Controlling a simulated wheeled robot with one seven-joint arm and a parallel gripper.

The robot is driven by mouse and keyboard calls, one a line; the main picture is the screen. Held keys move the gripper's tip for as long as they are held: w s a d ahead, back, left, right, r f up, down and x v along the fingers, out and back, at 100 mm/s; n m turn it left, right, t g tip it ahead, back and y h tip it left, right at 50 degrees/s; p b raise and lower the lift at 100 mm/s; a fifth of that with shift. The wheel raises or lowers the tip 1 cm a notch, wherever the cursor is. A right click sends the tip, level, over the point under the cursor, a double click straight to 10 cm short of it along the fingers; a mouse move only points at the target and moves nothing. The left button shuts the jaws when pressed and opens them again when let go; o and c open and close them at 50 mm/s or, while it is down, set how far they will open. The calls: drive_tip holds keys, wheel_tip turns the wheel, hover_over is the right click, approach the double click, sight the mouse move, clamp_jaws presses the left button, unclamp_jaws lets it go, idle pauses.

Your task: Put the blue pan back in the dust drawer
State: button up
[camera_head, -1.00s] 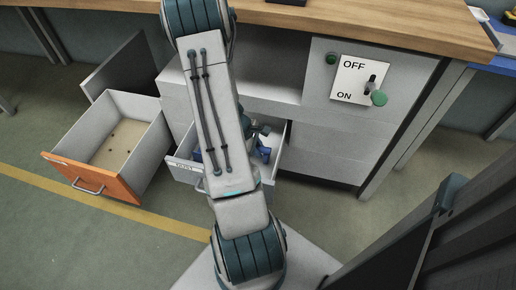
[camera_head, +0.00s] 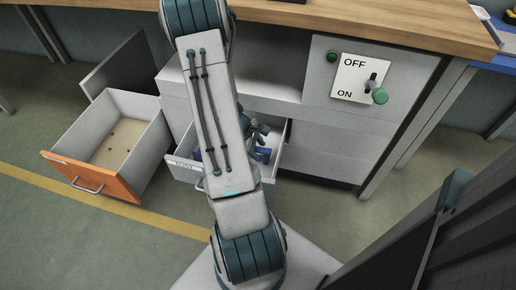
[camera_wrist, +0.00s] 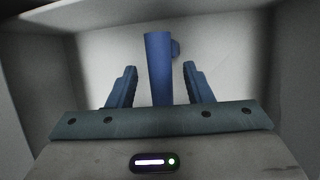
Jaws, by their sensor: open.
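The dust drawer (camera_head: 184,171), light grey with a label on its front, stands pulled open under the counter, partly hidden by my arm. The blue pan (camera_head: 264,155) shows only in part inside it, with my arm and gripper in front. In the wrist view a blue bar-shaped part of the pan (camera_wrist: 158,50) lies over the pale drawer floor (camera_wrist: 220,60). My gripper (camera_wrist: 159,68) is open, its two fingers on either side of that blue part, with gaps visible. Whether the pan touches the drawer floor is not clear.
An orange-fronted drawer (camera_head: 110,184) stands open at the left with dark bits on its tan floor. A panel with an OFF/ON switch (camera_head: 358,80) and green knob is to the right. The wooden counter (camera_head: 370,25) overhangs above. Drawer walls (camera_wrist: 20,90) surround my gripper.

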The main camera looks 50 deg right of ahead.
drive_tip(key=p+v, duration=0.5)
drive_tip(key=v, duration=0.8)
drive_tip(key=shift+r, duration=0.2)
drive_tip(key=shift+w, duration=0.1)
idle(0.3)
